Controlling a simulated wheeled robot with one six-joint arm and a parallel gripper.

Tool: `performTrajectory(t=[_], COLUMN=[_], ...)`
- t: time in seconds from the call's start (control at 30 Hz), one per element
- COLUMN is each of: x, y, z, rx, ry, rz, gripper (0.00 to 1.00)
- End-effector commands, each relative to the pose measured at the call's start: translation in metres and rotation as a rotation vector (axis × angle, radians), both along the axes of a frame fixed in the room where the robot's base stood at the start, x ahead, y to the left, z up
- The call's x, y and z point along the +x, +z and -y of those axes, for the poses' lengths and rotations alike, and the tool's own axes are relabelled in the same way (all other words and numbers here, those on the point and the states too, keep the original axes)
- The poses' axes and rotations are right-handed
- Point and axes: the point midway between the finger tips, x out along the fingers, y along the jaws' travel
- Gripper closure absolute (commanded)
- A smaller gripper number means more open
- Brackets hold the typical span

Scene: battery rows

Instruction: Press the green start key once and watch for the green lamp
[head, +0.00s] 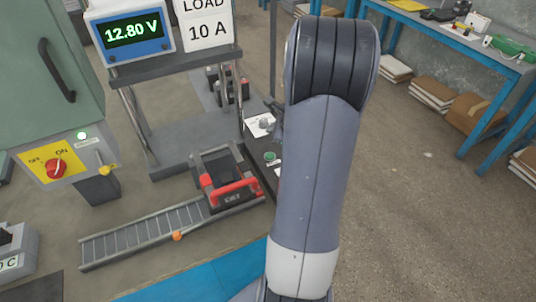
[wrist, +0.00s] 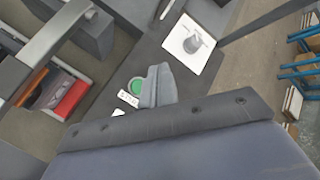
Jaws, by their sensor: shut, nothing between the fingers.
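The round green start key (head: 270,156) sits on a dark panel beside the battery bay. In the wrist view, the key (wrist: 137,86) has a small white label next to it. My gripper (wrist: 158,90) is shut and empty, its fingertips just right of the key in that view. The key's face is largely visible; I cannot tell whether the fingers touch it. In the head view my arm hides most of the gripper. A small lamp (head: 82,135) on the green cabinet glows pale green; I cannot tell whether it is the task's lamp.
A white plate (wrist: 190,42) with a grey fitting lies beyond the key. A battery with a red handle (head: 232,190) stands at the end of a roller track (head: 140,236). A display reads 12.80 V (head: 132,30). Open floor lies to the right, before a blue bench (head: 470,42).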

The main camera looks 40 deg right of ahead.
Motion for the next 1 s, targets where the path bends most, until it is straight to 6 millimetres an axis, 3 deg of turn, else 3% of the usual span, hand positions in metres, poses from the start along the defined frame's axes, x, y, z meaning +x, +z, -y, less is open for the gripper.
performTrajectory(t=[0.27,0.7,1.0], x=[0.0,0.0,0.0], y=[-0.01,-0.07,-0.089], z=[0.0,0.0,0.0], rx=[0.001,0.001,0.0], ry=[-0.001,-0.001,0.0], rz=[0.0,-0.001,0.0], gripper=[1.0,1.0,1.0])
